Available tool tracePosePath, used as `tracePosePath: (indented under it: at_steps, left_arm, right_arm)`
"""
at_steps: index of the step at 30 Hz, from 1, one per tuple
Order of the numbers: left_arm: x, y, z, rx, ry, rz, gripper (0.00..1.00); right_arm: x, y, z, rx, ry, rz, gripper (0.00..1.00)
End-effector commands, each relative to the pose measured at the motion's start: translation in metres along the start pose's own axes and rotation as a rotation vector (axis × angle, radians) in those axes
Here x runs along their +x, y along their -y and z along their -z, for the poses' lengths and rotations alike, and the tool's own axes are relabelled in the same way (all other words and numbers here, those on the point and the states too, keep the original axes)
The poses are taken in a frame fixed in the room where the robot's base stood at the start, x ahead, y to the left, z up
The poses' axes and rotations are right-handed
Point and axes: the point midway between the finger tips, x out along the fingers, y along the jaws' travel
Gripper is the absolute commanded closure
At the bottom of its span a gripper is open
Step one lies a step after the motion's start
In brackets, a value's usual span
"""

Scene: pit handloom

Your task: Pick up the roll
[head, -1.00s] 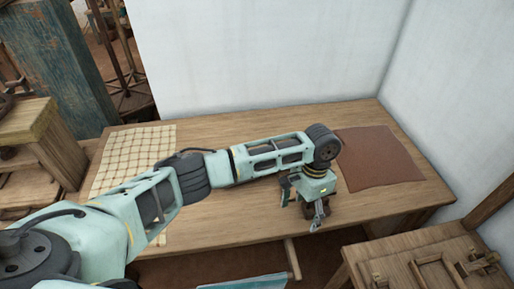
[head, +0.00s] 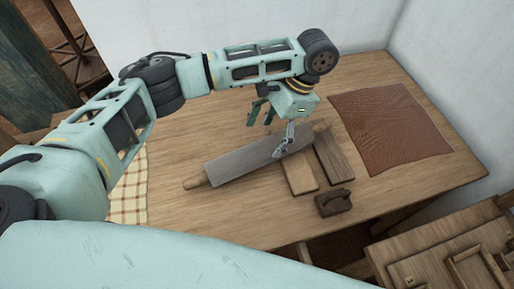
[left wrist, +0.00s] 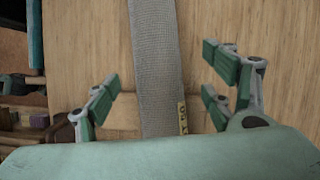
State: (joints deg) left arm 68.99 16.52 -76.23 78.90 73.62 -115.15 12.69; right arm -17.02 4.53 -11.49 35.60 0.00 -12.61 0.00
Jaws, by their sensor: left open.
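The roll (head: 240,158) is a grey cloth cylinder on a wooden rod, lying slantwise on the wooden table. Its wooden ends show at lower left and upper right. My left gripper (head: 271,129) is open and empty above the roll's right half, fingers pointing down. In the left wrist view the roll (left wrist: 156,55) runs up the picture between the open fingers of the left gripper (left wrist: 163,92), with gaps on both sides. A small yellow tag (left wrist: 183,117) with lettering shows near its lower end. My right gripper is not in view.
Two flat boards (head: 298,174) lie beside the roll's right end. A dark wooden block (head: 334,202) sits nearer the front edge. A brown sheet (head: 390,127) lies at right and a checked cloth (head: 130,193) at left. White walls stand behind; a smaller table (head: 440,247) is at lower right.

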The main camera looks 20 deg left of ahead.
Motion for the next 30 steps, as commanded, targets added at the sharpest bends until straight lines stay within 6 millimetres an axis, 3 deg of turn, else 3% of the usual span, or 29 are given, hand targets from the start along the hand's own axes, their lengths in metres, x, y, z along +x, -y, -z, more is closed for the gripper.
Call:
tracePosePath:
  at_steps: [13, 21, 30]
  left_arm:
    - [0.044, -0.001, 0.003, 0.001, 0.002, -0.002, 0.24]
    - [0.077, -0.001, 0.004, 0.001, 0.001, 0.001, 0.24]
    - [0.081, -0.001, 0.004, 0.001, 0.000, 0.001, 0.27]
  right_arm:
    - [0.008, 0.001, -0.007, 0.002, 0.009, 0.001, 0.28]
    - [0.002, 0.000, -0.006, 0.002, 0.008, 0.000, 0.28]
    - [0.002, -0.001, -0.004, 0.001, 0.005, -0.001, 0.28]
